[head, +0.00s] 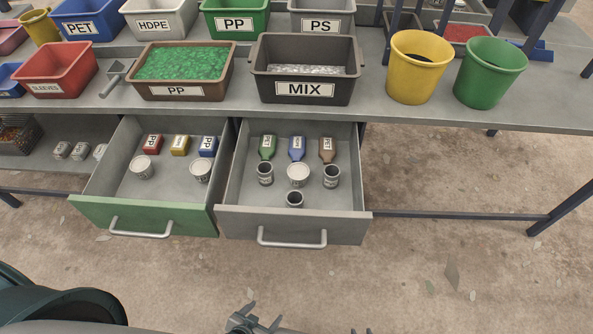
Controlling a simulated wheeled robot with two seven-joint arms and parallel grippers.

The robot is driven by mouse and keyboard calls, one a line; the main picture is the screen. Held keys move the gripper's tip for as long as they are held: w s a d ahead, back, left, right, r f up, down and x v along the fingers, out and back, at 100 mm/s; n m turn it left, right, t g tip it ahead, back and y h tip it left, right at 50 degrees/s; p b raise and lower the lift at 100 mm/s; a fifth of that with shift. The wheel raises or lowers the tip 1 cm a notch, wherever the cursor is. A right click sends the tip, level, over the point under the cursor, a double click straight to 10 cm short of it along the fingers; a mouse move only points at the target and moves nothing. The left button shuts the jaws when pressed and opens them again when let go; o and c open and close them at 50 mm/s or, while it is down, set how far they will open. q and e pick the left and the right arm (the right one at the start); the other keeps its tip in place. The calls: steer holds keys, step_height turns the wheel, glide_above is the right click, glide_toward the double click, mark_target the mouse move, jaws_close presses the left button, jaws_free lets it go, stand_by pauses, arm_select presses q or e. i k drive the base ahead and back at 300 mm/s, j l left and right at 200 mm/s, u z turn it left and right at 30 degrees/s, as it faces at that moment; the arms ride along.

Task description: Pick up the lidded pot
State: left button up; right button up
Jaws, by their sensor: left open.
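A pot with a white lid (298,174) stands upright in the open grey drawer (292,227), between two pots with dark open tops, the left one (265,174) and the right one (331,175). Another open-topped pot (295,199) stands in front of it. Two more white-topped pots, one on the left (141,166) and one on the right (201,170), stand in the open green-fronted drawer (142,217). My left gripper (262,314) is open and empty at the bottom edge, well short of the drawers. Only small tips of my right gripper (361,331) show at the bottom edge.
Green, blue and brown bottles lie behind the pots in the grey drawer. The bench above holds the MIX bin (305,89), the brown PP tray (179,92), a yellow bucket (418,66) and a green bucket (490,73). The floor before the drawers is mostly clear.

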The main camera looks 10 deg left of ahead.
mark_target(298, 172)
steer(key=i+l+u, duration=0.3)
steer(key=l, duration=0.2)
steer(key=l+u, duration=0.35)
steer(key=i+l+u, duration=0.1)
steer(key=l+u, duration=0.2)
steer(key=l, duration=0.35)
